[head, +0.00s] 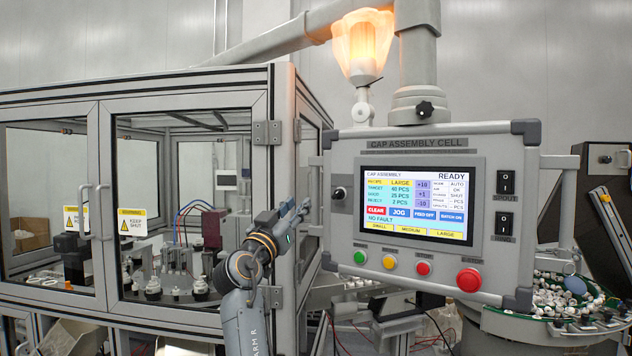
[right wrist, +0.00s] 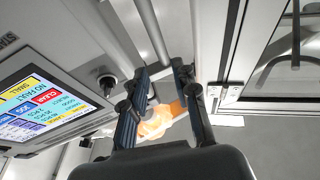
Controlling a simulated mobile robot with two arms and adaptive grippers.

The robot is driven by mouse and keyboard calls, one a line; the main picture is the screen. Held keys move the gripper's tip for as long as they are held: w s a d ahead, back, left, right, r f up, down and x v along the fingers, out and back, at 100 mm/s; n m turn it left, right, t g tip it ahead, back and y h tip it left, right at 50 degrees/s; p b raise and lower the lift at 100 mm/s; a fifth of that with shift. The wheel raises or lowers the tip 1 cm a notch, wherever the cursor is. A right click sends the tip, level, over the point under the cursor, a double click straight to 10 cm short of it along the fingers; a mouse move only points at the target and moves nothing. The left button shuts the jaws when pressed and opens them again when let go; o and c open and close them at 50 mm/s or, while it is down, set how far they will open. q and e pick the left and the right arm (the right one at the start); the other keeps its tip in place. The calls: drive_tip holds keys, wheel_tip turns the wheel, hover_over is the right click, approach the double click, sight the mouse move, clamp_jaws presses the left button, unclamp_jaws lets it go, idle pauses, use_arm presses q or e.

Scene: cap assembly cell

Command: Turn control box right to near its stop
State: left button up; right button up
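The control box (head: 480,160) is a grey panel labelled CAP ASSEMBLY CELL, hanging from an arm, with a lit screen (head: 415,204) that reads READY. It faces me in the head view. Its screen side also shows tilted at the left of the right wrist view (right wrist: 45,100). My right gripper (head: 297,210) is just left of the box's left edge, in front of the cabinet's corner post. In the right wrist view its fingers (right wrist: 162,76) are apart, with no object clearly held between them. Contact with the box cannot be made out. My left gripper is not in view.
The glass-doored cabinet (head: 185,100) fills the left, close behind my right arm. A glowing lamp (head: 362,45) stands above the box. Buttons, including a large red one (head: 469,280), line its lower edge. A bowl of small caps (head: 570,300) lies at lower right.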

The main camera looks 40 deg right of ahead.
sight(314, 189)
drive_tip(key=p+x, duration=0.1)
drive_tip(key=x, duration=0.2)
drive_tip(key=p+x, duration=0.1)
drive_tip(key=x, duration=0.1)
drive_tip(key=p+x, duration=0.2)
drive_tip(key=x, duration=0.1)
drive_tip(key=shift+w+d+f, duration=0.1)
drive_tip(key=shift+d+f, duration=0.1)
drive_tip(key=shift+d, duration=0.25)
drive_tip(key=shift+p+x, duration=0.55)
drive_tip(key=shift+x, duration=0.55)
drive_tip(key=shift+d, duration=0.1)
drive_tip(key=shift+w+d, duration=0.1)
drive_tip(key=shift+w, duration=0.1)
clamp_jaws()
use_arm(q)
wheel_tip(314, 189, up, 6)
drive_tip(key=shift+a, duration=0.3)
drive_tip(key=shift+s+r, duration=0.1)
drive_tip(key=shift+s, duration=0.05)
